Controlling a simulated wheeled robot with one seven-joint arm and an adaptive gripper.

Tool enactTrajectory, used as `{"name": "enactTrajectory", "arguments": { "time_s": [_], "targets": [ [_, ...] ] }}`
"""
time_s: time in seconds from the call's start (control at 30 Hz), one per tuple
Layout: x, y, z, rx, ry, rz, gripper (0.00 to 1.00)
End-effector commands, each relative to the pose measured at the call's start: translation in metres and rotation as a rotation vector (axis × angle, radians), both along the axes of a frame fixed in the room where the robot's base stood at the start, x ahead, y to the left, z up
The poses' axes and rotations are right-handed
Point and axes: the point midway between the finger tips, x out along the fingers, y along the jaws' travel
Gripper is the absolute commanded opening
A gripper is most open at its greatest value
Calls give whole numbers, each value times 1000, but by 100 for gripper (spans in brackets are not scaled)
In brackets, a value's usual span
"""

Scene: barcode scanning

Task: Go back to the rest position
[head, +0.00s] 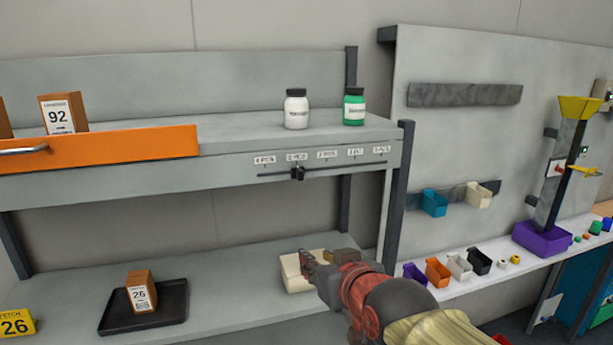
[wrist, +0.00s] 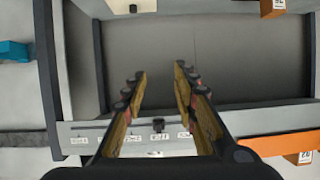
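My gripper (wrist: 159,80) is open in the wrist view, its two fingers apart with nothing between them. A slider (head: 298,173) sits on a rail with labels along the upper shelf's front edge. The slider also shows in the wrist view (wrist: 158,125), below the fingertips.
A brown box marked 26 (head: 141,291) stands on a black tray (head: 115,318) on the lower shelf. The upper shelf holds a white bottle (head: 296,109), a green bottle (head: 354,107) and a box marked 92 (head: 63,113) behind an orange drawer front (head: 120,149). Small bins stand at right.

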Motion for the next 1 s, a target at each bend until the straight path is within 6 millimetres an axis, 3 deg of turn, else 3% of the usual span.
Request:
{"name": "enactTrajectory", "arguments": {
  "time_s": [0.1, 0.2, 0.3, 0.5, 0.57, 0.7, 1.0],
  "targets": [
    [-46, -23, -65, -58, 207, -13, 29],
    [-90, -50, -114, -103, 368, -42, 29],
    [-137, -79, -157, -137, 515, -83, 29],
    [-221, -132, -222, -166, 710, -192, 29],
    [-232, -145, -232, -156, 705, -232, 29],
    [-233, -158, -230, -133, 672, -280, 29],
    [-232, -161, -229, -130, 672, -289, 29]
  ]
}}
